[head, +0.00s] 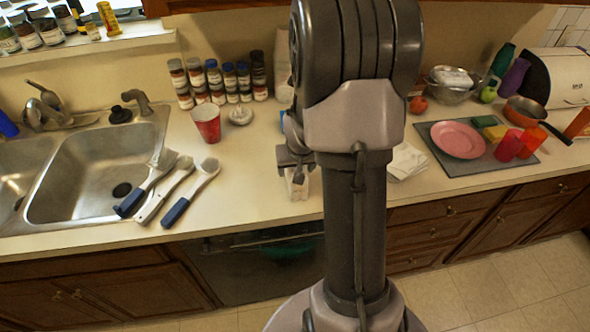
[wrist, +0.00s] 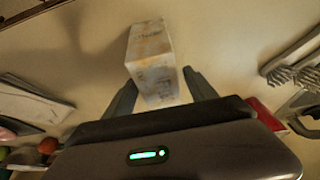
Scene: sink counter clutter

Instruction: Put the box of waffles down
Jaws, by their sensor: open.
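The box of waffles (wrist: 150,62), pale with worn-looking brownish markings, is between the fingers of my gripper (wrist: 163,86) in the wrist view. The fingers are spread apart, one on each side of the box; I cannot tell whether either touches it. The box appears to rest on the beige counter. In the head view, a small pale part of the box (head: 298,186) shows below my gripper (head: 294,165), near the counter's front edge. My arm hides much of the area to its right.
Several dish brushes (head: 165,186) lie to the left beside the sink (head: 90,165). A red cup (head: 206,123) stands behind them. To the right are a folded white cloth (head: 407,160) and a grey mat (head: 478,167) with a pink plate (head: 458,139). Counter around the box is clear.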

